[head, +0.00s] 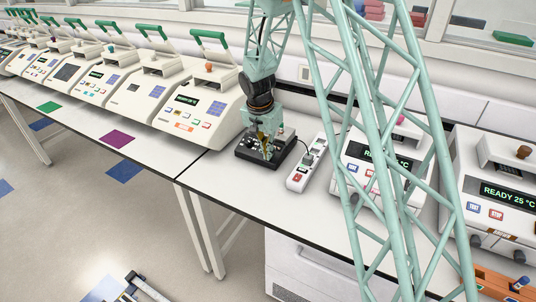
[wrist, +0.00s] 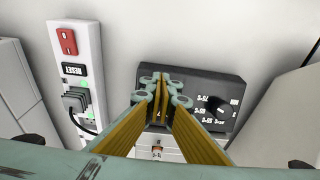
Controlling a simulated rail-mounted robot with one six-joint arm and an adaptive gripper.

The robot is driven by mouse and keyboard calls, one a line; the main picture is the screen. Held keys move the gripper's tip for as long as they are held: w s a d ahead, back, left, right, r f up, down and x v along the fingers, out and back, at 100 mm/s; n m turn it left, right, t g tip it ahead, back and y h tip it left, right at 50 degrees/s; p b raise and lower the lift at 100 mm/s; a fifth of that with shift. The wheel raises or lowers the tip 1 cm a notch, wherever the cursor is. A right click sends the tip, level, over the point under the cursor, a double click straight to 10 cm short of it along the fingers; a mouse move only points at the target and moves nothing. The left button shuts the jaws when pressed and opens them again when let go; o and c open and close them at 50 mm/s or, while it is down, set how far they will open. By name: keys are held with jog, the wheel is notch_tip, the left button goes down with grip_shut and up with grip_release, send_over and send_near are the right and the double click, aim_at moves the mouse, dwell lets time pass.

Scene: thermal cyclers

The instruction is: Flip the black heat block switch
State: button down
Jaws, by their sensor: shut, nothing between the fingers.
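The black heat block (head: 246,153) sits on the white bench, left of the power strip. In the wrist view the black heat block (wrist: 225,80) shows a dark face with white lettering and a round black knob on its right side. My gripper (head: 266,150) points down at the block from above. In the wrist view my gripper (wrist: 163,92) has its yellow fingers shut together, with nothing between them, over the left-middle part of the block. The fingers hide part of the block's face, and I cannot make out its switch. I cannot tell whether the fingertips touch the block.
A white power strip (head: 297,180) with a red switch and a plug stands close right of the block; it also shows in the wrist view (wrist: 92,50). White thermal cyclers (head: 200,105) stand to the left, and others (head: 490,190) to the right. Bare bench (head: 205,168) lies left of the block.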

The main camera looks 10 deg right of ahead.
jog(key=shift+s+f, duration=0.45)
jog(key=shift+f, duration=0.15)
jog(key=shift+s+a+f+b, duration=0.1)
jog(key=shift+a+f+b, duration=0.1)
jog(key=shift+b, duration=0.55)
jog(key=shift+d+r, duration=0.1)
jog(key=shift+r, duration=0.1)
jog(key=shift+w+d+r, duration=0.2)
jog(key=shift+w+r, duration=0.2)
jog(key=shift+w, duration=0.2)
jog(key=shift+w+d, duration=0.2)
jog(key=shift+d, duration=0.15)
jog(key=shift+r, duration=0.1)
jog(key=shift+r, duration=0.1)
